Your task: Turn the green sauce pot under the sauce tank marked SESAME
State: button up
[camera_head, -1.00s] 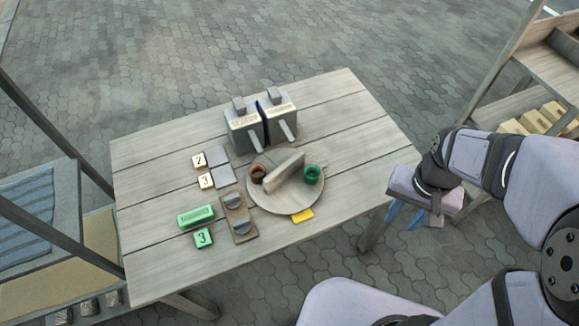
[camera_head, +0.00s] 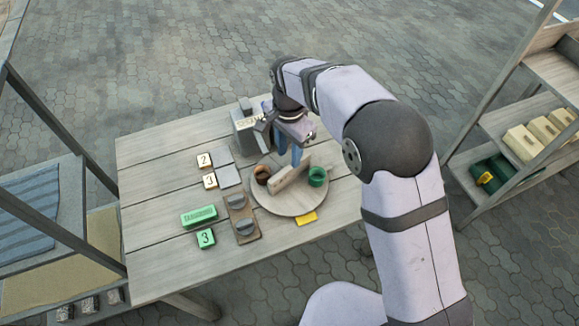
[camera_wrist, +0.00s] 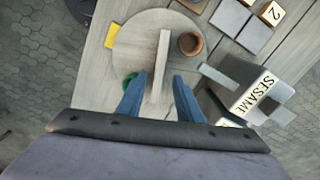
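The green sauce pot (camera_head: 318,177) sits on the right of a round wooden turntable (camera_head: 290,209). The brown pot (camera_head: 262,175) sits on its left, with an upright board (camera_head: 290,174) between them. The tank marked SESAME (camera_wrist: 258,92) shows its label in the wrist view; it is the left tank (camera_head: 243,130) in the head view, on the brown pot's side. My gripper (camera_head: 290,158) hangs by the board's far end, mostly hiding the other tank. In the wrist view its open fingers (camera_wrist: 159,78) lie on either side of the board, and one partly hides the green pot (camera_wrist: 129,78). Contact cannot be told.
A yellow tag (camera_head: 306,218) lies at the turntable's front edge. A panel with two grey knobs (camera_head: 241,218), a green block (camera_head: 199,215) and number tiles (camera_head: 206,238) lie to the left. The table's front right is clear. Shelves (camera_head: 520,130) stand at the right.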

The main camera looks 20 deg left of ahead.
aim_at(290, 167)
jog(key=shift+f+p, duration=0.95)
jog(key=shift+f, duration=2.7)
grip_shut()
